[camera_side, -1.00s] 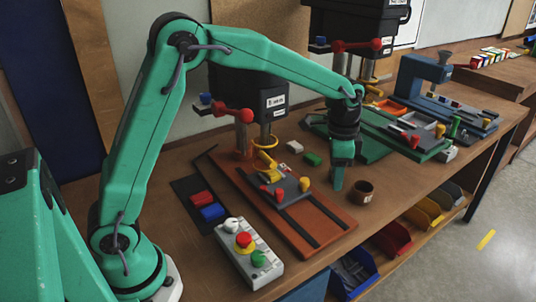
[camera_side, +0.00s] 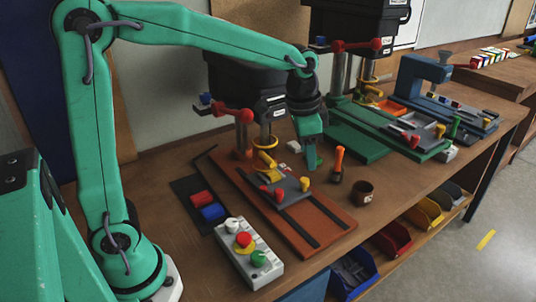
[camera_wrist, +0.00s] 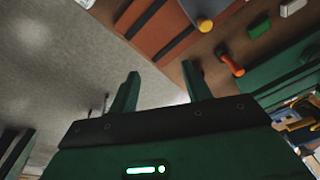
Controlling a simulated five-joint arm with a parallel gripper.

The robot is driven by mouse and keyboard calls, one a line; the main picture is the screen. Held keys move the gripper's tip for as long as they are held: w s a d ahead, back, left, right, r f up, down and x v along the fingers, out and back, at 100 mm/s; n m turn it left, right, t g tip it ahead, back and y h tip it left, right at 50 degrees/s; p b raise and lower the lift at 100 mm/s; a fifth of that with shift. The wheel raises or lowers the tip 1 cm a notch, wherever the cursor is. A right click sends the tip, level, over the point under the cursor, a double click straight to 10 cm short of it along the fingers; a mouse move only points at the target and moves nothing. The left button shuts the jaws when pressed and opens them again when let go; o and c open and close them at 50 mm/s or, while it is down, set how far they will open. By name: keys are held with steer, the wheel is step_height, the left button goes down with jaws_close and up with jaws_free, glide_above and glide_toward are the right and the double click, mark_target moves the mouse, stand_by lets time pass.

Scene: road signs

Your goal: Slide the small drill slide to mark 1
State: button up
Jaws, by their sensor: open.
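A drill (camera_side: 269,104) stands over an orange-red base (camera_side: 325,222) with two dark rails. On it a grey slide (camera_side: 291,190) carries red knobs and a yellow knob (camera_side: 305,184). A second drill (camera_side: 345,16) stands over a green base (camera_side: 358,140) with another slide. I cannot read the drill labels or make out mark 1. My gripper (camera_side: 312,166) points down behind and right of the grey slide, apart from it. In the wrist view my gripper (camera_wrist: 162,86) is open and empty, and the yellow knob (camera_wrist: 205,25) shows at the top.
A button box (camera_side: 249,251) stands at the front left. Red and blue blocks (camera_side: 208,206) lie on a dark mat. Coloured bins (camera_side: 393,238) sit below the table edge.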

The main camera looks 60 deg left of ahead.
steer(key=s+a+r+n+t, duration=0.1)
steer(key=s+n, duration=0.1)
steer(key=s, duration=0.4)
steer(key=s+a+r+n+t, duration=0.1)
steer(key=s+a+r+n, duration=0.1)
steer(key=s, duration=0.5)
steer(key=shift+a+r, duration=0.2)
steer(key=shift+r, duration=0.1)
stand_by(0.3)
steer(key=w+a+r+n+g, duration=0.1)
steer(key=w+a+r+n, duration=0.1)
steer(key=w+r+n, duration=0.85)
steer(key=w+a+f+n+g, duration=0.25)
steer(key=w+n, duration=0.35)
steer(key=n, duration=0.3)
steer(key=w+a+f+n+g, duration=0.1)
steer(key=w+f+n, duration=0.3)
steer(key=n, duration=0.5)
steer(key=shift+n+t, duration=0.25)
steer(key=f, duration=1.1)
steer(key=w+f, duration=0.1)
steer(key=f, duration=0.4)
steer(key=shift+a+f, duration=0.1)
steer(key=shift+f, duration=0.2)
